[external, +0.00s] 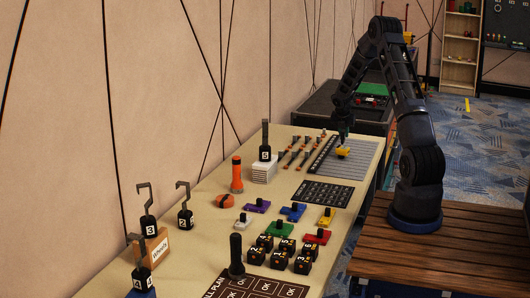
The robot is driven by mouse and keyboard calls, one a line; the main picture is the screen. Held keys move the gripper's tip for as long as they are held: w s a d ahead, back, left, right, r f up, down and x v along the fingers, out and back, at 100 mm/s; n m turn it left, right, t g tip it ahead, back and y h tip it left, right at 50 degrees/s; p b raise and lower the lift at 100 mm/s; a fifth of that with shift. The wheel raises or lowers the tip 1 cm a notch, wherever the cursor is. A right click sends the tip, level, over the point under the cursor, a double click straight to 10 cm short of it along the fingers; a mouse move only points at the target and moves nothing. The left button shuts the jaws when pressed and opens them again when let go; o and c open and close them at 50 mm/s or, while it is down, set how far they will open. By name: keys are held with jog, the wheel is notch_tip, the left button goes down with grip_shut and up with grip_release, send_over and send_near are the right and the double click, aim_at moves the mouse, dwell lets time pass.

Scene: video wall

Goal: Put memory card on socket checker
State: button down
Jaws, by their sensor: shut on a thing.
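My gripper (342,138) points down over the far part of the long table, at the grey ribbed panel. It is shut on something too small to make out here. A small yellow block (343,151) shows right under the fingertips. I cannot tell whether it is held or stands on the panel. It may be the socket checker, but its details are too small to confirm. The memory card cannot be told apart in this view; the fingers and the distance hide what is between the jaws.
The grey panel (358,160) lies beneath the gripper, with a row of slim tools (295,154) to its left. A black grid mat (323,193) lies nearer. Coloured plates with knobs, numbered black cubes (282,254), an orange flashlight (237,174) and hooked weights fill the near table.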

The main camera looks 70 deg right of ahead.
jog(key=shift+f, duration=0.95)
jog(key=shift+f, duration=0.1)
jog(key=c, duration=1.3)
grip_release()
